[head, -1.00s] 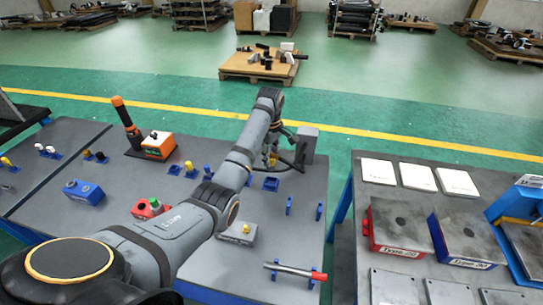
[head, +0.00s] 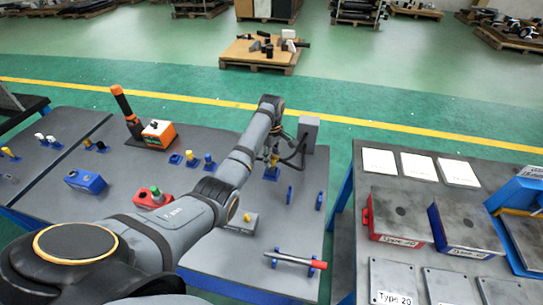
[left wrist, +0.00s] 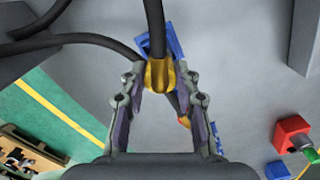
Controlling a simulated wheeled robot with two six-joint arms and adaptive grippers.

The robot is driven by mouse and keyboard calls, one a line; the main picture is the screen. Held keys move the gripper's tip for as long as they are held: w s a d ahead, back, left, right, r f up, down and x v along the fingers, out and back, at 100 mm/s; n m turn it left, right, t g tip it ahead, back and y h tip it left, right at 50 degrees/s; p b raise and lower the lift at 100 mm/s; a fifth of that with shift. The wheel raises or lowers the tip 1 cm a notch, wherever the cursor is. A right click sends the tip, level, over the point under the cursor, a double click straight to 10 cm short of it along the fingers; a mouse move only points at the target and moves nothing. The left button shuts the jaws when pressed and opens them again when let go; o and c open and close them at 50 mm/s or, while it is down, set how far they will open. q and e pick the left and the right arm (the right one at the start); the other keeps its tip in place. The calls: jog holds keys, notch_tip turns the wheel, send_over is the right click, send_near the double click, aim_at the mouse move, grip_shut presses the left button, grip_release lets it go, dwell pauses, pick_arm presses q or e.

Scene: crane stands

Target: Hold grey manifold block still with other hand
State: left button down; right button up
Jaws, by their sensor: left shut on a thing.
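The grey manifold block (head: 238,224), with a yellow fitting on top, sits on the left table just right of my left forearm in the head view; the arm hides part of it. No gripper touches it. My left gripper (head: 273,155) is farther back, near the grey box. In the left wrist view its fingers (left wrist: 160,84) are shut on a yellow-collared hose end (left wrist: 160,74) with a black hose. The hose end is at a small blue holder (head: 271,174); whether it is seated cannot be told. My right gripper is out of view.
A grey box (head: 308,133) stands behind the gripper. A red block (head: 150,201) and a blue block (head: 83,182) are left of my arm. A red-handled tool (head: 298,262) rests on blue supports near the front. The right table (head: 352,220) stands across a gap.

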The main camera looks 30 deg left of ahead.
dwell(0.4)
pick_arm(q)
jog(key=shift+f, duration=0.1)
jog(key=shift+f, duration=1.3)
jog(key=c, duration=0.9)
grip_release()
notch_tip(320, 180, up, 5)
jog(key=p, duration=0.6)
jog(key=shift+r, duration=0.1)
